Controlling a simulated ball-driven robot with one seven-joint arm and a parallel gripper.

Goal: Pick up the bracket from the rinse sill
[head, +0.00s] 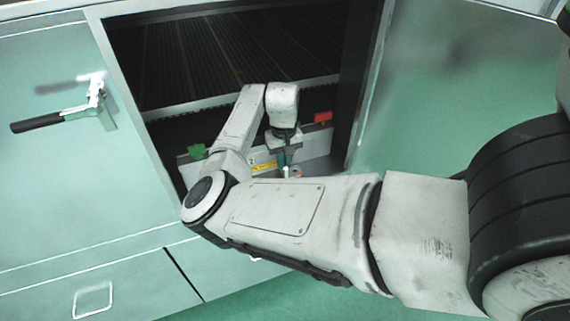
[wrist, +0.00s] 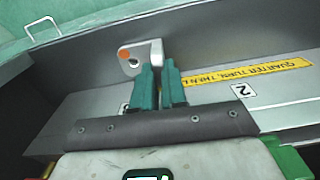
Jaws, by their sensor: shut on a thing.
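The bracket (wrist: 132,60) is a small pale piece with a round hole and an orange dot, seen in the wrist view at the tips of my gripper (wrist: 160,78). The two teal fingers are shut on its right-hand part, which they partly hide. The grey rinse sill (wrist: 90,105) runs beneath and behind it, with a yellow strip of lettering and a "2" label. I cannot tell whether the bracket touches the sill. In the head view my gripper (head: 286,163) reaches down at the sill (head: 318,143) inside the opening, with the bracket (head: 296,171) small and partly hidden.
The dark opening has a pale frame (head: 133,88) on its left and a ribbed dark floor or rack (head: 235,50) behind the sill. A green block (head: 197,152) and a red block (head: 322,117) sit along the sill. A black-handled latch (head: 60,118) projects at left.

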